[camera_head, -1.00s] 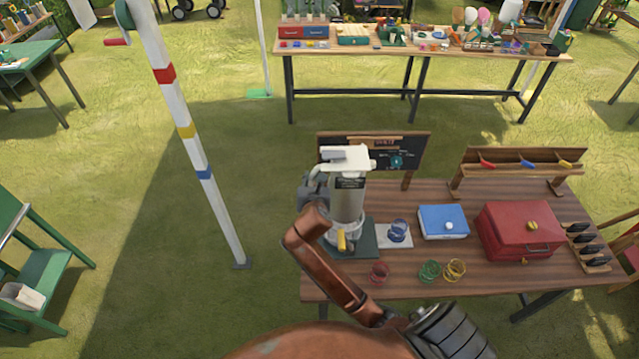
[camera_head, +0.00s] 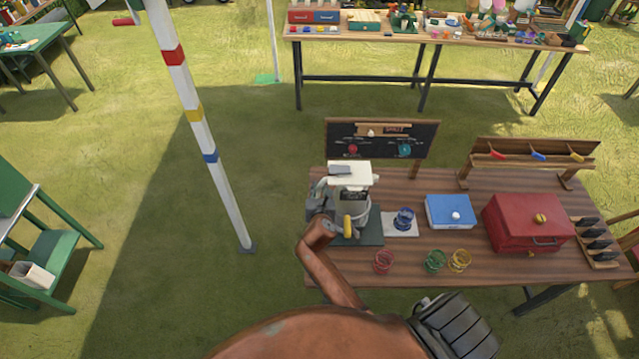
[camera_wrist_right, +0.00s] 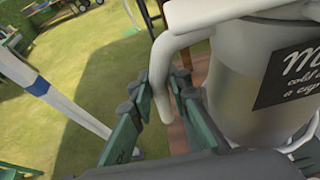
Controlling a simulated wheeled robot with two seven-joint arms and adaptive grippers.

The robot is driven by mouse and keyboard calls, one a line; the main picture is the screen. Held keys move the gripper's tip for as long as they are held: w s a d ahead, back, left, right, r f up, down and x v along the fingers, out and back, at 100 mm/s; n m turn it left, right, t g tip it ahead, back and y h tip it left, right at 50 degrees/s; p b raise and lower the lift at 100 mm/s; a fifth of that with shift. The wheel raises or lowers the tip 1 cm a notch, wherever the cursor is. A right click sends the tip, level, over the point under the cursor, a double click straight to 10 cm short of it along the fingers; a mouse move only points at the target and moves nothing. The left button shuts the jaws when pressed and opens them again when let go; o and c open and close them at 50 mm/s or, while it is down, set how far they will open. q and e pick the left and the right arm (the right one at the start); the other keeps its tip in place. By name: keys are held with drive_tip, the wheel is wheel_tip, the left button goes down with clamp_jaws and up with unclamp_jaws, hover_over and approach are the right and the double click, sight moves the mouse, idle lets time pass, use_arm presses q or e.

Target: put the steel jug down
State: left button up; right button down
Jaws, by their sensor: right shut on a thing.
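The steel jug (camera_head: 356,211), pale with a dark label, is upright over the left end of the wooden table (camera_head: 405,274), at the green mat (camera_head: 372,236). A yellow part shows low on its front. My right gripper (camera_head: 322,203) is at the jug's left side. In the right wrist view, the green fingers of the gripper (camera_wrist_right: 158,88) are shut around the handle of the jug (camera_wrist_right: 228,95). The jug's underside is hidden, so I cannot tell whether it touches the mat. My left gripper is not in view.
A blue glass (camera_head: 404,219) stands on a white pad just right of the jug. Red (camera_head: 384,262), green (camera_head: 434,261) and yellow (camera_head: 459,260) glasses stand in front. A chalkboard (camera_head: 382,138) is behind. A blue box (camera_head: 450,211) and red box (camera_head: 527,222) are farther right.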

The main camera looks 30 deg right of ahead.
drive_tip(key=shift+w, duration=0.15)
drive_tip(key=shift+f, duration=0.1)
drive_tip(key=c, duration=2.2)
unclamp_jaws()
drive_tip(key=shift+f, duration=0.25)
drive_tip(key=o, duration=0.4)
drive_tip(key=shift+r, duration=0.1)
drive_tip(key=v, duration=1.2)
